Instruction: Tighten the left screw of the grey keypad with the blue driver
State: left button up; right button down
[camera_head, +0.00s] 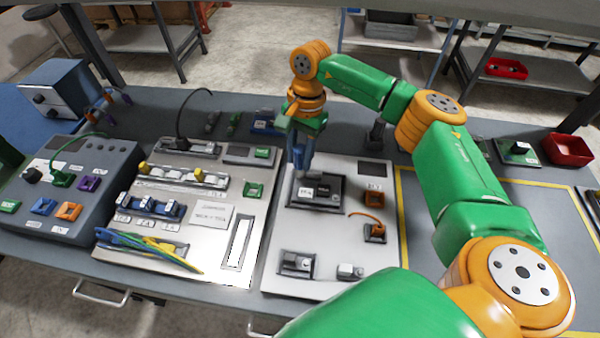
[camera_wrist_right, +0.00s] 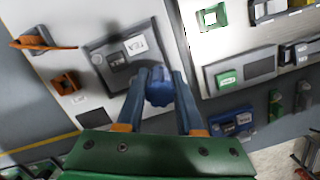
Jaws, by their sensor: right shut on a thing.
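The grey keypad (camera_head: 325,203), with two labelled keys in a dark frame, lies on the light panel at the middle of the head view. It also shows in the wrist view (camera_wrist_right: 96,44). My right gripper (camera_head: 299,160) is above the keypad's left end, pointing down. In the wrist view, the right gripper (camera_wrist_right: 160,88) has its fingers on both sides of the blue driver (camera_wrist_right: 158,84), holding it. The driver's tip and the left screw are hidden. I cannot tell whether they touch. My left gripper is not in view.
Orange switches (camera_head: 374,198) stand right of the keypad, one with an orange cable. A silver panel with blue breakers (camera_head: 150,208) and loose cables lies to the left. A red bin (camera_head: 568,149) stands at the far right. A yellow-lined area (camera_head: 450,262) is partly clear.

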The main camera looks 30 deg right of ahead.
jog(key=m, duration=0.2)
jog(key=shift+m, duration=0.4)
jog(key=m+t, duration=0.1)
jog(key=m, duration=0.3)
jog(key=m+t, duration=0.1)
jog(key=m, duration=0.6)
jog(key=shift+r, duration=0.1)
jog(key=shift+r+p, duration=0.6)
jog(key=shift+r, duration=0.2)
jog(key=shift+f, duration=0.1)
